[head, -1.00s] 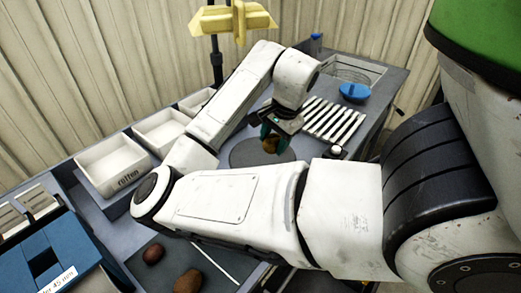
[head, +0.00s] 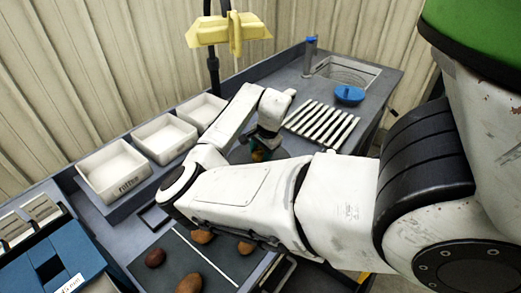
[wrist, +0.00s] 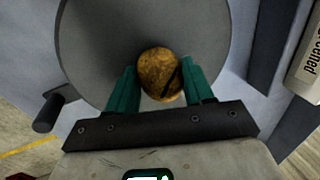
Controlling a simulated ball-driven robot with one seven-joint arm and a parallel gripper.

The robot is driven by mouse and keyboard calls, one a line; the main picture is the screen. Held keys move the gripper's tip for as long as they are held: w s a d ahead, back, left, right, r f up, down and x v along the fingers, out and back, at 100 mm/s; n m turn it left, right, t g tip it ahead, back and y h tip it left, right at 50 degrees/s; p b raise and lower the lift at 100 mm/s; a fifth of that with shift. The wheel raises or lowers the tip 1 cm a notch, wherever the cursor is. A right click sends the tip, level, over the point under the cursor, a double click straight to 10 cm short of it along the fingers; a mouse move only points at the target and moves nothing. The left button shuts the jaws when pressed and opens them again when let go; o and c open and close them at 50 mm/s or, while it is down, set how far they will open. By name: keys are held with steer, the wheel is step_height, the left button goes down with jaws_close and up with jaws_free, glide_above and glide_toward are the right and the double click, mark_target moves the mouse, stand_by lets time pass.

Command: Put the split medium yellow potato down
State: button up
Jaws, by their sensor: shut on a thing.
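The yellow potato (wrist: 159,77) has a dark split on its right side in the wrist view. My gripper (wrist: 161,70) is shut on it, with a teal finger on each side. Behind the potato is a round grey disc (wrist: 95,40); I cannot tell whether the potato touches it. In the head view my gripper (head: 262,152) is low over the grey worktop, and a little of the potato (head: 257,156) shows between the fingers. My arm hides much of the disc there.
White bins (head: 116,172) line the back left, the nearest lettered. Several brown potatoes (head: 189,284) lie on a dark surface in front. A slatted white rack (head: 321,122), a blue lidded thing (head: 350,95) and a sunken basin (head: 345,72) are at the right.

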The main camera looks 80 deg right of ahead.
steer(key=shift+f, duration=0.3)
steer(key=o, duration=1.1)
steer(key=shift+r, duration=0.1)
steer(key=b+v, duration=0.2)
steer(key=v, duration=1)
steer(key=shift+w+r, duration=0.1)
steer(key=shift+r, duration=0.05)
